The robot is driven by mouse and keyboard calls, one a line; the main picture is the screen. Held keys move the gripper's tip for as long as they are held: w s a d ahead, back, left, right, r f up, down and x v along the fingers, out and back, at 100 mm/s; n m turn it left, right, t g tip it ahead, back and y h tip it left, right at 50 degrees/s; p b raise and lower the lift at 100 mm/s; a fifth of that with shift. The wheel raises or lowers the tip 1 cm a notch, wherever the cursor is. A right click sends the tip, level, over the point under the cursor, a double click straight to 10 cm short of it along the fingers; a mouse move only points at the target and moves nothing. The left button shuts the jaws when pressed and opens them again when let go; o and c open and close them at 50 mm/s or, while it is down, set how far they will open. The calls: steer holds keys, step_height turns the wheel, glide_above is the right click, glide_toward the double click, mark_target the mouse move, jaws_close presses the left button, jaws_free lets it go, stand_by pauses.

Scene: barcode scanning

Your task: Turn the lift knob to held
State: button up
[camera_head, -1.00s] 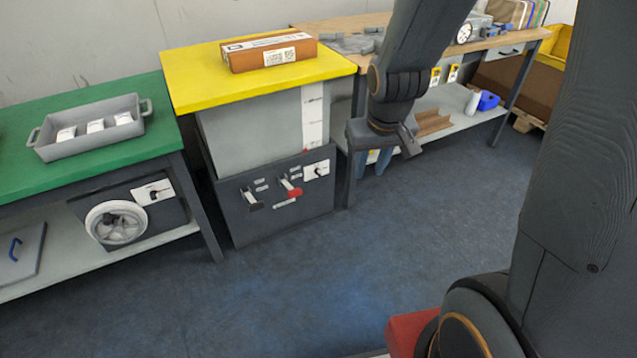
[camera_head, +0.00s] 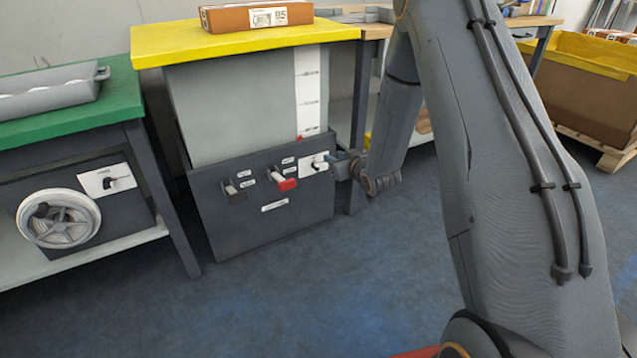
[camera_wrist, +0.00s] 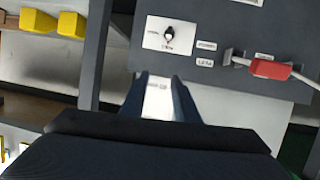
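The knob I take for the lift knob is a small black one on a white plate (camera_head: 318,163), at the upper right of the dark front panel (camera_head: 260,222). My gripper (camera_head: 345,166) is just right of the plate in the head view. In the wrist view my gripper (camera_wrist: 160,82) has its two fingers apart, with nothing gripped, and the knob lies beyond the fingertips. I cannot tell whether they touch the panel.
A red-handled lever (camera_head: 287,184) and a dark-handled lever (camera_head: 236,195) stick out left of the knob. A yellow top (camera_head: 180,45) carries a cardboard box (camera_head: 225,20). Left, a handwheel (camera_head: 58,214) and another knob plate (camera_head: 104,180) sit under the green table (camera_head: 110,97). The floor in front is clear.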

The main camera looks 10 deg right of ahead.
mark_target(318, 167)
steer(key=w+f+t+y+b, duration=0.35)
steer(key=f+b, duration=0.45)
steer(key=f, duration=0.4)
steer(key=shift+n+h, duration=0.4)
steer(key=shift+h, duration=0.05)
steer(key=shift+a+r+b+x, duration=0.15)
steer(key=shift+b+x, duration=0.7)
steer(key=shift+x, duration=1.15)
steer(key=shift+a+r+b+x, duration=0.15)
steer(key=shift+b+x, duration=0.65)
steer(key=shift+x, duration=1.25)
steer(key=shift+s, duration=0.1)
jaws_close()
